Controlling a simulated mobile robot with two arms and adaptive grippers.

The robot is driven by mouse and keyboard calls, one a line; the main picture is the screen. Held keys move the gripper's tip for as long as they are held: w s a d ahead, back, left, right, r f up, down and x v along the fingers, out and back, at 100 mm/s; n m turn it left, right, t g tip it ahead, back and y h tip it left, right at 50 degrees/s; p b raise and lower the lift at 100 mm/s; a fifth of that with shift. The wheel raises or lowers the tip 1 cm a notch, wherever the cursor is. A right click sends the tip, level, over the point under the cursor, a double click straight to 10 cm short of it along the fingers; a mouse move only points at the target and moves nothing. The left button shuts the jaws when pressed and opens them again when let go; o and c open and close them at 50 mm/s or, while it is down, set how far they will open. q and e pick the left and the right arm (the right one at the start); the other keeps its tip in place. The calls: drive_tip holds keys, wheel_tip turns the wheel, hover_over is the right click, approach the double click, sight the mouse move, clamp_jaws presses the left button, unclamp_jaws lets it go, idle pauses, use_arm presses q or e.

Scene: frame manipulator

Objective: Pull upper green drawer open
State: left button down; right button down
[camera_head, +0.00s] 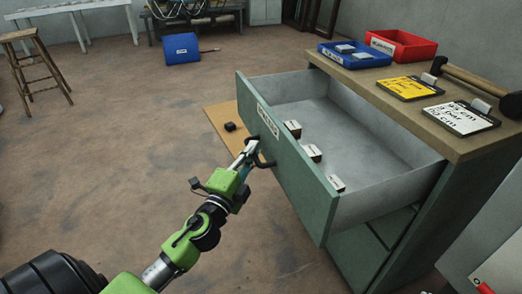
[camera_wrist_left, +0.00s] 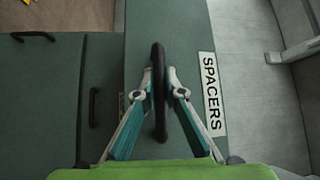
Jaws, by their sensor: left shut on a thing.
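The upper green drawer (camera_head: 292,172) is pulled well out of the cabinet (camera_head: 462,190). Its grey inside (camera_head: 370,130) shows, with several small labelled blocks (camera_head: 312,152) near its front. A "SPACERS" label (camera_wrist_left: 211,93) is on the drawer front. My left gripper (camera_head: 250,150) is at the drawer front, shut on its black handle (camera_wrist_left: 158,75); in the left wrist view, one finger is on each side of the handle bar. My right gripper is not in view.
On the cabinet top (camera_head: 470,145) are a blue tray (camera_head: 353,55), a red bin (camera_head: 400,45), a yellow clipboard (camera_head: 410,87), a white clipboard (camera_head: 460,117) and a hammer (camera_head: 480,82). A brown board (camera_head: 228,120) lies on the floor by the drawer. The floor to the left is open.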

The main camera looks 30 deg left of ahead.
use_arm(q)
drive_tip(key=shift+s, duration=0.1)
drive_tip(key=c, duration=2.1)
unclamp_jaws()
drive_tip(key=s, duration=0.4)
drive_tip(key=s+d+f, duration=0.1)
drive_tip(key=s, duration=0.6)
drive_tip(key=shift+s+d+f, duration=0.25)
drive_tip(key=shift+s+f, duration=0.1)
drive_tip(key=shift+s, duration=0.05)
